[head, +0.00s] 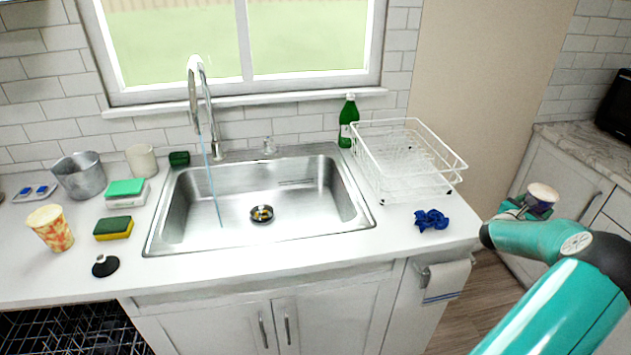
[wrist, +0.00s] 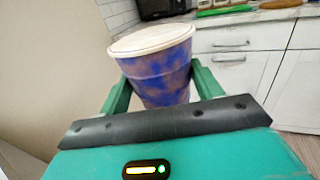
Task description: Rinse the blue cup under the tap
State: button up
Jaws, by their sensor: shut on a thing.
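The blue cup (wrist: 158,75) is blue with brownish patches and has a pale, closed-looking top or base facing up. My gripper (wrist: 155,88) is shut on it, with a green finger on each side. In the head view the cup (head: 542,196) is at the far right, in my gripper (head: 526,208), out past the counter's right end. The tap (head: 205,110) stands behind the sink (head: 340,228), and a thin bluish stream of water (head: 211,180) runs from it into the basin's left part.
A patterned cup (head: 50,228), sponges (head: 114,228) and a metal pot (head: 80,178) stand left of the sink. The basin is clear except its drain (head: 262,214).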

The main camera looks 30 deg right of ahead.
jog(key=shift+a, duration=0.15)
jog(key=shift+s+a, duration=0.15)
jog(key=shift+a, duration=0.25)
jog(key=shift+d, duration=0.15)
jog(key=shift+d, duration=0.45)
jog(key=shift+a, duration=0.2)
dwell(0.3)
jog(key=shift+a, duration=0.4)
jog(key=shift+d, duration=0.2)
jog(key=shift+w+d, duration=0.2)
jog(key=shift+d, duration=0.2)
jog(key=shift+a, duration=0.1)
